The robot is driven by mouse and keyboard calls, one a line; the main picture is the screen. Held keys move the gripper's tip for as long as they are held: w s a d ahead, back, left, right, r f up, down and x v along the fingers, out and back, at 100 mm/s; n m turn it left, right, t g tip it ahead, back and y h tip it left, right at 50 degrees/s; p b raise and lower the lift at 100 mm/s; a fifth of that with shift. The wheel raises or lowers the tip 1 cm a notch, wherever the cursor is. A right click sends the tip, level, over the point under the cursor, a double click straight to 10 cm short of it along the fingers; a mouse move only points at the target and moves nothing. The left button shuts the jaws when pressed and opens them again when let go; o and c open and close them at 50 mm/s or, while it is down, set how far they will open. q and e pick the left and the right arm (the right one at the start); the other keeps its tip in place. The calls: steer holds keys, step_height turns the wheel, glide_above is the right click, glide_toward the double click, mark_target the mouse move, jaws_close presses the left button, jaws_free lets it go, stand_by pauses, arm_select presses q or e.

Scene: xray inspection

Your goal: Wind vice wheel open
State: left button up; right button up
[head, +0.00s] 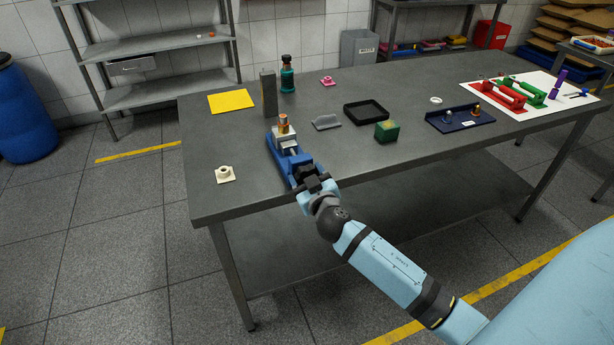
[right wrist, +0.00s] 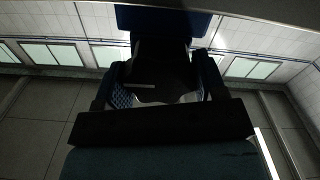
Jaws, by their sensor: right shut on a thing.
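A blue vice (head: 283,160) stands on the grey table near its front left edge. An orange-and-green piece (head: 283,124) sits at the top of its jaws. My right gripper (head: 306,174) is at the near end of the vice, where the wheel is, and is shut on it. The wheel itself is mostly hidden by the gripper in the head view. In the right wrist view the gripper's fingers (right wrist: 160,92) close around a dark part below the blue vice body (right wrist: 165,20); the picture is dim. My left gripper is not in view.
A white flanged piece (head: 225,174) lies left of the vice on the table (head: 400,160). A grey block (head: 268,93), a green bottle (head: 287,74), a grey wedge (head: 326,122), a black tray (head: 366,112) and a green box (head: 386,131) stand behind and to the right.

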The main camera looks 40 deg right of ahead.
steer(key=n, duration=0.3)
steer(key=shift+r+n+p, duration=0.1)
steer(key=shift+n+p, duration=0.2)
steer(key=shift+p, duration=0.1)
steer(key=n, duration=0.2)
steer(key=shift+n+p, duration=0.3)
steer(key=shift+n, duration=1)
steer(key=n+p, duration=0.1)
steer(key=n, duration=0.2)
steer(key=shift+a+n, duration=0.1)
steer(key=shift+n, duration=0.2)
steer(key=n+p, duration=0.1)
steer(key=n, duration=0.1)
steer(key=shift+n, duration=0.4)
steer(key=n+p, duration=0.1)
steer(key=n, duration=0.3)
steer(key=shift+p, duration=0.4)
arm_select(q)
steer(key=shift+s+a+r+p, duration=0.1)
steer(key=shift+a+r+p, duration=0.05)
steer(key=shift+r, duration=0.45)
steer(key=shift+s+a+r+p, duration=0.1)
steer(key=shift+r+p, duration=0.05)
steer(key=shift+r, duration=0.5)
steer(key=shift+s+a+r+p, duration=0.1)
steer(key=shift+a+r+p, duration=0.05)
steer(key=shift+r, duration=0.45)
arm_select(e)
steer(key=shift+f+n, duration=0.25)
steer(key=shift+n, duration=1.15)
